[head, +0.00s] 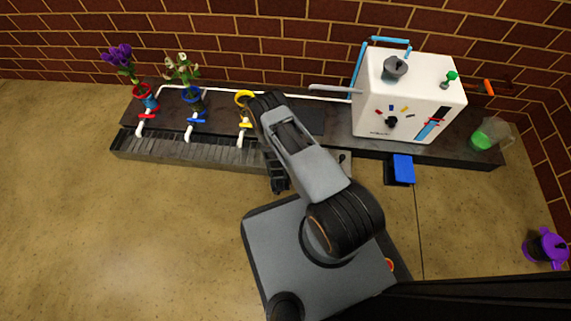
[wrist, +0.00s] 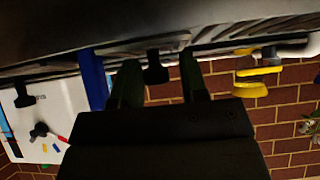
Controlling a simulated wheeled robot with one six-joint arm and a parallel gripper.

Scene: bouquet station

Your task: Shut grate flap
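A grey slatted grate (head: 195,150) runs along the front of the dark counter, below the taps. My arm crosses its right end, so I cannot make out the flap or how far it stands open. My gripper (head: 278,184) points down in front of the counter's edge, right of the yellow tap. In the wrist view my gripper (wrist: 158,62) has its two fingers apart.
A white machine (head: 400,115) stands on the counter's right half. A blue box (head: 403,168) sticks out at the front edge. Red, blue and yellow taps line the left, with potted flowers (head: 142,92) behind. A purple pot (head: 546,248) stands at far right. The left floor is clear.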

